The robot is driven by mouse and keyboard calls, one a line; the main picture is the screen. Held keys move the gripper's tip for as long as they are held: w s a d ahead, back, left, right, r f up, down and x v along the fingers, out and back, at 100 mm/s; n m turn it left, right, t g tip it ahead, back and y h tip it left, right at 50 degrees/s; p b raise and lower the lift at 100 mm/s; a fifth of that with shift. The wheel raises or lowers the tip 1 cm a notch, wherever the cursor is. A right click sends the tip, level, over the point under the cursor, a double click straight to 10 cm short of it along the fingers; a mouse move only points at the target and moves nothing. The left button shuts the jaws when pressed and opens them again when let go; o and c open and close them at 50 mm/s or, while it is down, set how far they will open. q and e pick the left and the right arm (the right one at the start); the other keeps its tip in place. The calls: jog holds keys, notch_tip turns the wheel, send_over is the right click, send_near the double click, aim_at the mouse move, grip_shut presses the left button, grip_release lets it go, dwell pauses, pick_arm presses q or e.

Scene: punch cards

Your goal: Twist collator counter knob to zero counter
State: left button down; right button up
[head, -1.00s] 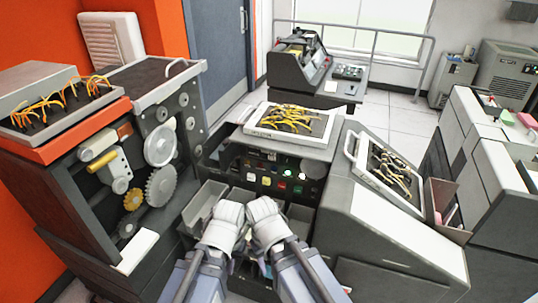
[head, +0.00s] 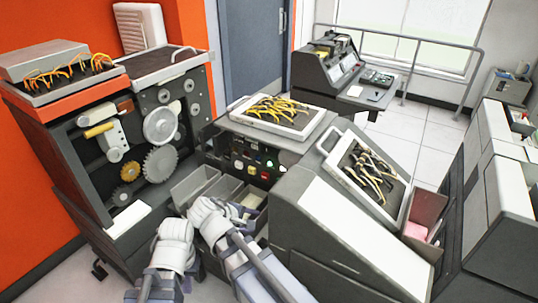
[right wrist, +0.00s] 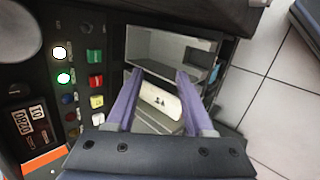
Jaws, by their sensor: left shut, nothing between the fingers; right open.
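The collator's dark control panel (head: 247,160) is in the middle of the head view, with small coloured buttons. In the right wrist view, a black plate (right wrist: 33,120) with white lettering, partly reading like "ZERO", sits at lower left. A large grey disc (right wrist: 18,32) is cut off at the upper left; I cannot tell whether it is the counter knob. My right gripper (right wrist: 158,74) is open over a pale marked object (right wrist: 160,103) in a bin, right of the buttons. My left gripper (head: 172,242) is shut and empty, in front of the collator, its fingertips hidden.
Grey open bins (head: 197,185) stand just beyond my grippers. A machine with gears (head: 160,162) is on the left. A sloping grey cabinet (head: 345,235) with a wired board (head: 375,175) blocks the right. Tiled floor (head: 430,130) is free behind.

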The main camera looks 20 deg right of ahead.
pick_arm(q)
notch_tip(320, 180, down, 5)
jog(key=b, duration=0.4)
pick_arm(e)
jog(key=w+d+r+n+t+h, duration=0.4)
jog(key=w+r+n+t+h, duration=0.2)
jog(key=w+r, duration=0.5)
jog(key=shift+r+n+t+h, duration=0.25)
jog(key=shift+n+t+h, duration=0.2)
jog(key=shift+n, duration=0.75)
pick_arm(q)
jog(key=shift+d, duration=0.1)
pick_arm(e)
jog(key=shift+w+d, duration=0.1)
jog(key=shift+w, duration=0.1)
